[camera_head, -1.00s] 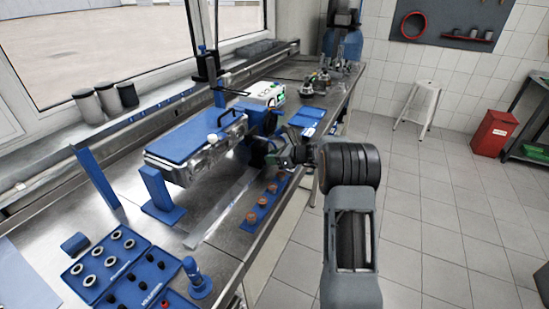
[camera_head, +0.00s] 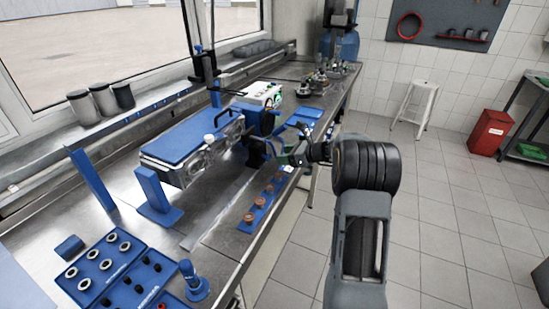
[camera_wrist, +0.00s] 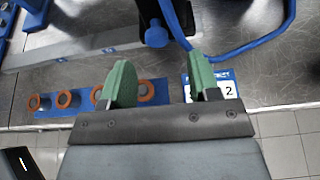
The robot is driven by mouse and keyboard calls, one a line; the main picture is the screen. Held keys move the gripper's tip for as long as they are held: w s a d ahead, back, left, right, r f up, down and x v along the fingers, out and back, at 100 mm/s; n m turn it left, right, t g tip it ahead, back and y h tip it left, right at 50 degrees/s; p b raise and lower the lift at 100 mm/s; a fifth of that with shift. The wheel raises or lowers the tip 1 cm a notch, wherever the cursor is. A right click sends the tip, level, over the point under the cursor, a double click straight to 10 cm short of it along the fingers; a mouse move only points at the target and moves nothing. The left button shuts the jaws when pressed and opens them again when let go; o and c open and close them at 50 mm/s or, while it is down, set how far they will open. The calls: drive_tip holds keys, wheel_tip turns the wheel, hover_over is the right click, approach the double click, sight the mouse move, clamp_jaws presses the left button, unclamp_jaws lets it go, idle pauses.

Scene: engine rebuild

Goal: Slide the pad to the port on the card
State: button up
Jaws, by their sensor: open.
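My gripper (camera_wrist: 160,80) is open and empty, its two green fingers apart over the front edge of the bench. In the head view my gripper (camera_head: 287,157) is small, beside the engine's end. A card (camera_wrist: 230,90) with a blue top band and a figure 2 lies behind the right finger, which hides part of it. The left finger overlaps a blue strip (camera_wrist: 78,110) with several orange-brown rings. I cannot tell which part is the pad or the port.
A blue hose (camera_wrist: 250,45) curves past the right finger. The engine block (camera_head: 195,160) with a blue top stands on the bench, with blue trays (camera_head: 108,262) at front left. A blue upright (camera_head: 155,188) stands near the block.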

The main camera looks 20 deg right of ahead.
drive_tip(key=v, duration=0.7)
drive_tip(key=shift+s+d+r, duration=0.1)
drive_tip(key=shift+r, duration=0.05)
idle(0.4)
drive_tip(key=s+a+f+n+g+h, duration=0.3)
drive_tip(key=s+a+f+n+g, duration=0.15)
drive_tip(key=s+f+n, duration=0.4)
drive_tip(key=s+a+r+n+h, duration=0.3)
drive_tip(key=s+a+n, duration=0.3)
drive_tip(key=s+n, duration=0.3)
drive_tip(key=s+a+r+n+g+h, duration=0.1)
drive_tip(key=s+a+r+n+h, duration=0.2)
drive_tip(key=s+n, duration=0.6)
drive_tip(key=shift+a+r+n+h, duration=0.35)
drive_tip(key=shift+a+r, duration=0.75)
drive_tip(key=shift+a, duration=0.35)
